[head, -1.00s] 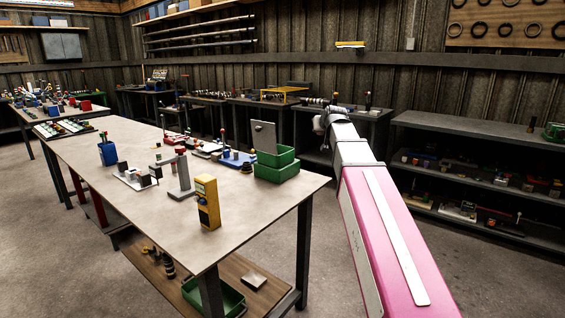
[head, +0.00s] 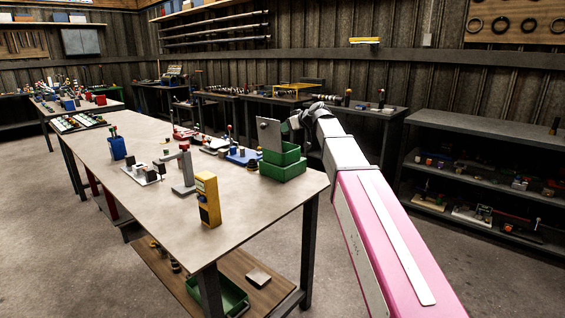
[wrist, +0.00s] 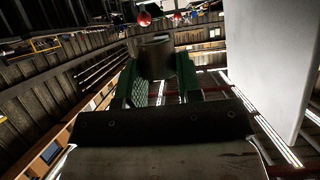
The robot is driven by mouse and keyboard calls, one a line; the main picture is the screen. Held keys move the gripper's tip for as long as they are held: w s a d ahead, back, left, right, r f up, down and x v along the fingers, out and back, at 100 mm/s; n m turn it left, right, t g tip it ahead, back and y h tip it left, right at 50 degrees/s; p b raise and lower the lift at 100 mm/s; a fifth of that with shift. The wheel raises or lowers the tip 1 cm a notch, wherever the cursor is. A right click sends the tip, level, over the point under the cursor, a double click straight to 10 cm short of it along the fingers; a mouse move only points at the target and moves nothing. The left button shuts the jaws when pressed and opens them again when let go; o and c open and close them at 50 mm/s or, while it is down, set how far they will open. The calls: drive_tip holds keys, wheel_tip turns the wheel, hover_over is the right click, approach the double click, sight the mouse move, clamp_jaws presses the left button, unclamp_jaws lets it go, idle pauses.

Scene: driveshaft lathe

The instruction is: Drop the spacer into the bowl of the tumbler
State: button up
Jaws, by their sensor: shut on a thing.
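The spacer sits between the fingertips, lifted clear of any surface. In the head view the dark end of my arm (head: 297,122) is just right of the grey upright panel (head: 270,134) by the stacked green bins; the fingers and spacer cannot be made out there. A large pale panel (wrist: 272,60) fills the right of the wrist view, beside the fingers. I cannot make out which thing is the tumbler.
Green bins (head: 282,170) stand at the near table's right corner. The table (head: 140,205) also carries a yellow device (head: 207,199), a grey stand (head: 184,172) and a blue holder (head: 117,148). Its front surface is partly clear. Dark shelving (head: 480,165) stands at right, with open floor between.

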drive_tip(key=shift+a+f, duration=0.2)
drive_tip(key=shift+f, duration=3.05)
drive_tip(key=o, duration=1)
drive_tip(key=shift+s+d, duration=0.1)
drive_tip(key=shift+d, duration=0.05)
drive_tip(key=v, duration=1)
drive_tip(key=shift+d+r, duration=0.2)
drive_tip(key=shift+d, duration=0.05)
drive_tip(key=shift+s, duration=0.15)
